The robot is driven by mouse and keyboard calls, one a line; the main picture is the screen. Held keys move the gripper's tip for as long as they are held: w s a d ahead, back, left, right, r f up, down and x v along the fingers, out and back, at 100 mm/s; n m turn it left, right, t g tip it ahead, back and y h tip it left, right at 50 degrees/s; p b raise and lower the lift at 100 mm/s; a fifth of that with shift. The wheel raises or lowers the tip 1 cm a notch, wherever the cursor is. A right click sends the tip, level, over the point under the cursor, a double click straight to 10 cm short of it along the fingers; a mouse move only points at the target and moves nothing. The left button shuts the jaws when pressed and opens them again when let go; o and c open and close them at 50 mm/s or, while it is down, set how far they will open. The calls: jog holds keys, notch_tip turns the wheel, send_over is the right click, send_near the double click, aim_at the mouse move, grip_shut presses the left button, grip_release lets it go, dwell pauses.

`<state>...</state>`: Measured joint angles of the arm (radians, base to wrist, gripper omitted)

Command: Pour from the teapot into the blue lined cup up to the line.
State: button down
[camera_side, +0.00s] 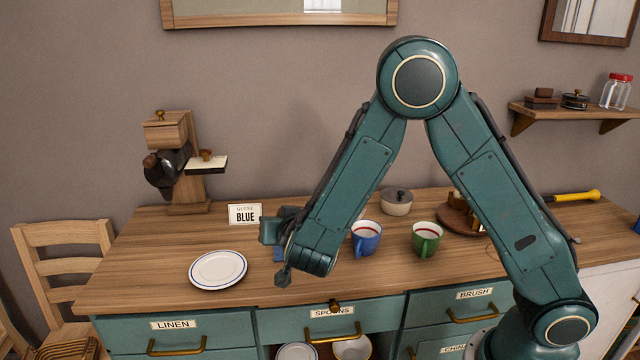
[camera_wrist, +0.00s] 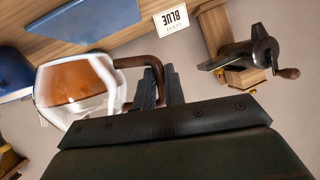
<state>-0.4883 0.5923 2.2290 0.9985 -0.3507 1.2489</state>
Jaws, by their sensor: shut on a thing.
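In the wrist view, my gripper (camera_wrist: 160,88) is shut on the brown handle of a clear glass teapot (camera_wrist: 80,90) holding amber liquid. The teapot is off the table. In the side view my arm hides the teapot, and only part of my gripper shows. The blue cup (camera_side: 366,242) stands upright on the table just right of my forearm, with a red line inside its white interior. A blue rounded thing at the left edge of the wrist view (camera_wrist: 14,78), beside the teapot, looks like this cup. I cannot see its liquid level.
A green cup (camera_side: 426,240) with a red line stands right of the blue cup. A plate (camera_side: 218,268), a BLUE sign (camera_side: 245,214) and a wooden grinder (camera_side: 180,165) are left. A flat blue thing (camera_wrist: 90,18) lies near the teapot.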

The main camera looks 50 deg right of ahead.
jog(key=shift+s+d+r+m+t+y, duration=0.1)
jog(key=shift+d+r+m+t+y, duration=0.1)
jog(key=shift+r+m, duration=0.4)
jog(key=shift+s+d+r+m+t+y, duration=0.1)
jog(key=shift+r+m+t, duration=0.15)
jog(key=shift+r, duration=0.6)
dwell(6.5)
